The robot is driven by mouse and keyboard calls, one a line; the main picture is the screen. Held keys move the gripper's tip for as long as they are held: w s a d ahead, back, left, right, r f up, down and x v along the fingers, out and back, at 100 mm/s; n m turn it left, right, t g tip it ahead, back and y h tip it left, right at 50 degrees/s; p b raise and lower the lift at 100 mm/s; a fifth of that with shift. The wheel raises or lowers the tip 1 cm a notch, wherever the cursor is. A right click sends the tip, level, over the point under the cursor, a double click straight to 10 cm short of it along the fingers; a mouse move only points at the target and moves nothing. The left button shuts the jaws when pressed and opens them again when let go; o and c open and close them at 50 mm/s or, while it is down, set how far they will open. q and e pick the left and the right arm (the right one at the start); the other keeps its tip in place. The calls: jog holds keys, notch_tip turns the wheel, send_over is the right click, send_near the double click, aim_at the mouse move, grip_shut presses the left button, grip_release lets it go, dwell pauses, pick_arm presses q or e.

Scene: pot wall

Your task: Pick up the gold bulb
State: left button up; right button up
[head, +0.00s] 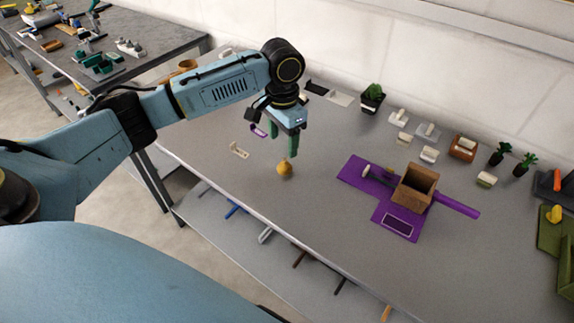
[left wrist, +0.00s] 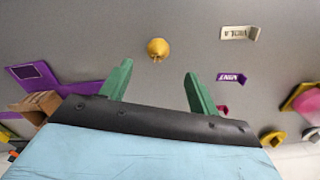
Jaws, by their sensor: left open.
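The gold bulb (head: 285,168) sits on the grey table, left of the purple mat in the head view. It is small and round with a narrow tip. In the left wrist view the gold bulb (left wrist: 158,48) lies beyond my fingertips, between their lines. My left gripper (head: 283,146) is above the table close to the bulb, its green fingers pointing down. In the left wrist view its two green fingers (left wrist: 157,77) are spread with nothing between them. My right gripper is not in view.
A pale label holder (head: 239,151) and a purple one (head: 259,131) stand left of the bulb. A wooden box (head: 414,187) stands on the purple mat (head: 356,172) at right. Small plants and blocks line the wall. The table around the bulb is clear towards the front edge.

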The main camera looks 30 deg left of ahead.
aim_at(284, 161)
pick_arm(q)
notch_tip(284, 161, down, 3)
jog(key=shift+s, duration=0.1)
jog(key=shift+f, duration=0.35)
jog(key=shift+f+b, duration=0.35)
jog(key=shift+f, duration=0.3)
notch_tip(284, 161, down, 4)
jog(key=shift+d+r+b, duration=0.15)
jog(key=shift+r+b, duration=0.05)
jog(key=shift+b, duration=0.1)
jog(key=shift+f, duration=0.2)
jog(key=shift+c, duration=0.4)
jog(key=c, duration=1)
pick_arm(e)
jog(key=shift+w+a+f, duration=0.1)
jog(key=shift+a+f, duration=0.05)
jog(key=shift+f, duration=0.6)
